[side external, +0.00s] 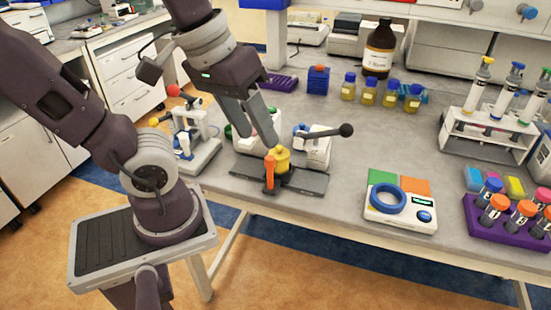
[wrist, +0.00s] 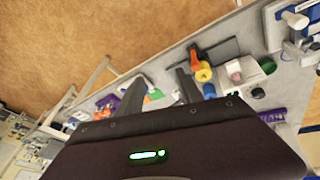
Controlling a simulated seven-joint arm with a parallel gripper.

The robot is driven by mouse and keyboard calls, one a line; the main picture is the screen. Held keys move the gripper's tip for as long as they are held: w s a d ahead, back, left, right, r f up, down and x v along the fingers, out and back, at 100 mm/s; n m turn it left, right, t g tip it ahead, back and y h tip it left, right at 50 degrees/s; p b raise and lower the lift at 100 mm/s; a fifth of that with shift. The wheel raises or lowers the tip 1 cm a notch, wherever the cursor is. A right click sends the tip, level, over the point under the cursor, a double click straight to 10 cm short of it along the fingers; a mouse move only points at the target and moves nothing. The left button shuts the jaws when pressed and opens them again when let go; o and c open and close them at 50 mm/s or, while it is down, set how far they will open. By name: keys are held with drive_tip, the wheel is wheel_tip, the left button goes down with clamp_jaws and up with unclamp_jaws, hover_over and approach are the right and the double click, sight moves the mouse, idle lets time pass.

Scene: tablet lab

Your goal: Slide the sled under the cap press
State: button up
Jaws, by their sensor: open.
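The sled appears to be the yellow round piece (side external: 279,158) with an upright orange handle (side external: 269,174), on a dark flat track (side external: 309,181) near the table's front edge. Yellow piece (wrist: 203,73) and orange handle (wrist: 195,54) also show in the wrist view. Behind the track stands a white device with a black-knobbed lever, likely the cap press (side external: 318,150); my gripper hides part of that area. My gripper (side external: 258,136) is open and empty, its fingertips above and just behind the yellow piece. In the wrist view its fingers (wrist: 157,86) are apart with nothing between them.
A white device with a red knob (side external: 190,135) stands left of the track. A scale with a blue ring (side external: 388,200) and a purple tube rack (side external: 500,219) are to the right. Yellow bottles (side external: 368,94) stand behind. Bare table lies between track and scale.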

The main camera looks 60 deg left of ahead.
drive_tip(key=w+a+f+n+g, duration=0.25)
drive_tip(key=w+n+g, duration=0.2)
drive_tip(key=n, duration=0.65)
drive_tip(key=n+g+y, duration=0.1)
drive_tip(key=n+g, duration=0.3)
drive_tip(key=n, duration=1.4)
approach(270, 157)
drive_tip(key=f, duration=0.2)
drive_tip(key=x, duration=0.7)
drive_tip(key=shift+s+d+r, duration=0.1)
drive_tip(key=shift+s+r, duration=0.05)
drive_tip(key=shift+s, duration=0.15)
clamp_jaws()
